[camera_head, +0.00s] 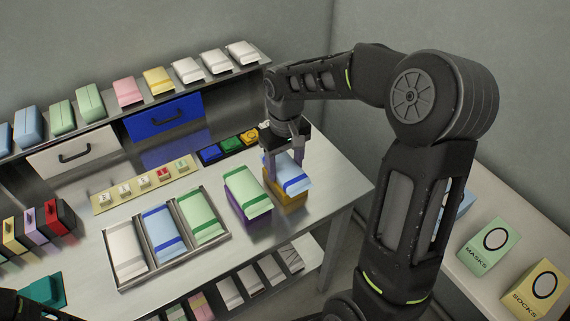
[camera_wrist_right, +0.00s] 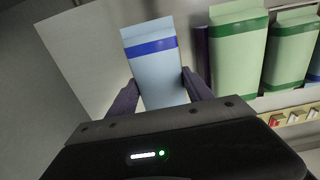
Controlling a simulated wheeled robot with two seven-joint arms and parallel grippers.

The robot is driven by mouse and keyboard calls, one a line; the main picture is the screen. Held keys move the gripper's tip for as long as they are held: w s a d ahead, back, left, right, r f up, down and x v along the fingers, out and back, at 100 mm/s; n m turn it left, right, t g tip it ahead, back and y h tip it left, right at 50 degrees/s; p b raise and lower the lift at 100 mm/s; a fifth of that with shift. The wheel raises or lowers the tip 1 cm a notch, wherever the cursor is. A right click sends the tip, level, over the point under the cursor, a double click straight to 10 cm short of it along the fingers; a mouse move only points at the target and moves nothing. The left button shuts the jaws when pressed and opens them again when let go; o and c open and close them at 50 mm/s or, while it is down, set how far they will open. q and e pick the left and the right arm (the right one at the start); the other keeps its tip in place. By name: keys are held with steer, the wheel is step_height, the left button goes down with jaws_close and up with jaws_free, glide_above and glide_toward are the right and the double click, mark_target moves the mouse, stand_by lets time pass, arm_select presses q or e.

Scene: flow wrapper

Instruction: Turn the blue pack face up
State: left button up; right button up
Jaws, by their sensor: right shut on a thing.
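The blue pack (camera_head: 294,180), pale blue with a darker blue band, is at the right end of the bench, over an orange block (camera_head: 292,200). I cannot tell whether it rests on the block or is just above it. My right gripper (camera_head: 285,156) comes down on it from above and is shut on it. In the right wrist view the blue pack (camera_wrist_right: 157,75) sits between the two fingers of the gripper (camera_wrist_right: 160,88), banded side showing. Which side is its face, I cannot tell.
A green pack (camera_head: 246,190) lies on a purple block close to the left. A metal tray (camera_head: 149,276) holds white, blue and green packs. Colored bins (camera_head: 233,145) and a button strip (camera_head: 103,207) lie behind. A shelf (camera_head: 103,119) of packs runs along the back.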

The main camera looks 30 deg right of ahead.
steer(key=shift+f, duration=0.1)
steer(key=o, duration=1.6)
steer(key=shift+o, duration=0.2)
step_height(320, 180, up, 8)
steer(key=shift+f+b, duration=0.1)
steer(key=shift+b, duration=0.2)
